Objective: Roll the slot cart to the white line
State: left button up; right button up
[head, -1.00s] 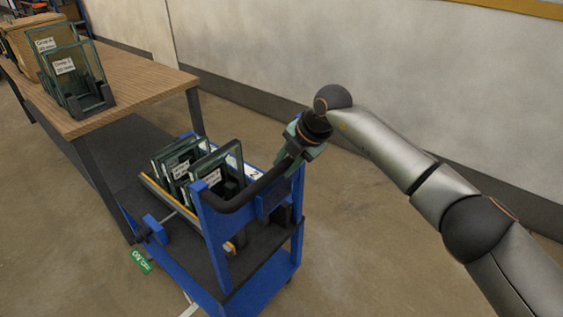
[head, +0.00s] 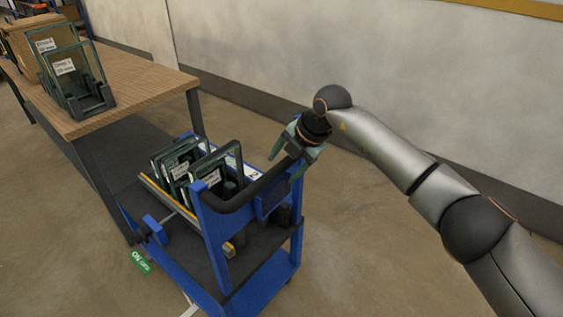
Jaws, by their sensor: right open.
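The blue slot cart (head: 212,240) stands on the floor beside the wooden table, with its black push handle (head: 250,192) toward me. Several glass panels with white labels (head: 205,168) stand upright in its slots. My right gripper (head: 285,167) is at the far right end of the handle, its green fingers spread to either side of the bar. Whether a finger touches the bar I cannot tell. A short piece of white line (head: 189,309) shows on the floor at the bottom edge, partly hidden by the cart. My left gripper is out of view.
The wooden table (head: 140,85) stands close at the cart's left, with labelled glass panels in a dark holder (head: 85,85) and a cardboard box (head: 20,45). A green tag (head: 140,262) is at the cart's lower left. A pale wall runs behind; floor right of the cart is clear.

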jog(key=shift+r, duration=0.2)
jog(key=p+v, duration=0.2)
jog(key=v, duration=0.1)
jog(key=shift+s+d+r+p, duration=0.2)
jog(key=shift+d+r+p, duration=0.1)
jog(key=shift+r+p, duration=0.4)
jog(key=p+v, duration=0.3)
jog(key=v, duration=0.2)
jog(key=shift+s+d+r, duration=0.1)
jog(key=shift+s+d, duration=0.1)
